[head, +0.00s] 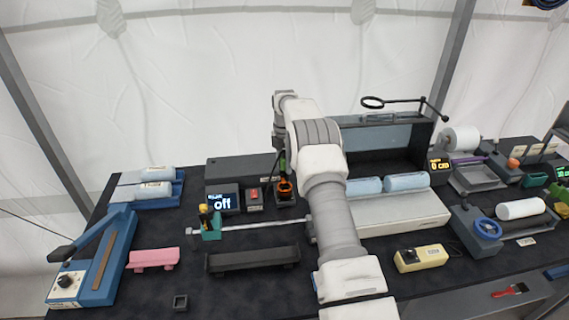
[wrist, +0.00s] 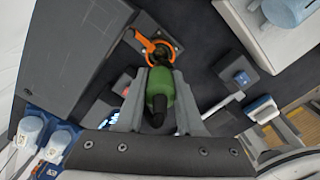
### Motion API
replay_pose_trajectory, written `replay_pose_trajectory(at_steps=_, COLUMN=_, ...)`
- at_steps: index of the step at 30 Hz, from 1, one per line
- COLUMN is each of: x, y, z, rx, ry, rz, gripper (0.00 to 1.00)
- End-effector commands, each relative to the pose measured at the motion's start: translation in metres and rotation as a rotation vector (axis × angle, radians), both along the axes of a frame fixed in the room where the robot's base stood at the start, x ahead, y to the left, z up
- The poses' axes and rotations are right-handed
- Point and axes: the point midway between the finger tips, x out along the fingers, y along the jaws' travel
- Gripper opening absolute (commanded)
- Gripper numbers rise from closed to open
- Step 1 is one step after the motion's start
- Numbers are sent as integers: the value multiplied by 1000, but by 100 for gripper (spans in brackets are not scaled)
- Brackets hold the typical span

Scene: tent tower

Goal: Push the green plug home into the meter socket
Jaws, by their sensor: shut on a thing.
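The green plug (wrist: 161,86) stands between the two grey fingers of my gripper (wrist: 160,78) in the wrist view, with its dark tail toward the camera. My gripper is shut on it. The plug's far end is at the orange ring of the meter socket (wrist: 162,46); I cannot tell how deep it sits. In the head view the socket's orange ring (head: 285,188) shows on a small dark block, with a thin part of the green plug (head: 282,164) just above it. My arm hides most of the gripper there.
A display reading "off" (head: 224,203) and a small box with a red switch (head: 254,197) stand left of the socket. A metal rod with a green clamp (head: 210,225) lies in front. A pale platform with blue rolls (head: 400,212) is to the right.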

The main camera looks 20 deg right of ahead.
Motion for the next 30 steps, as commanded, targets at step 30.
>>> replay_pose_trajectory(at_steps=30, x=0, y=0, z=-48, rx=-1, ry=0, rz=0, gripper=0)
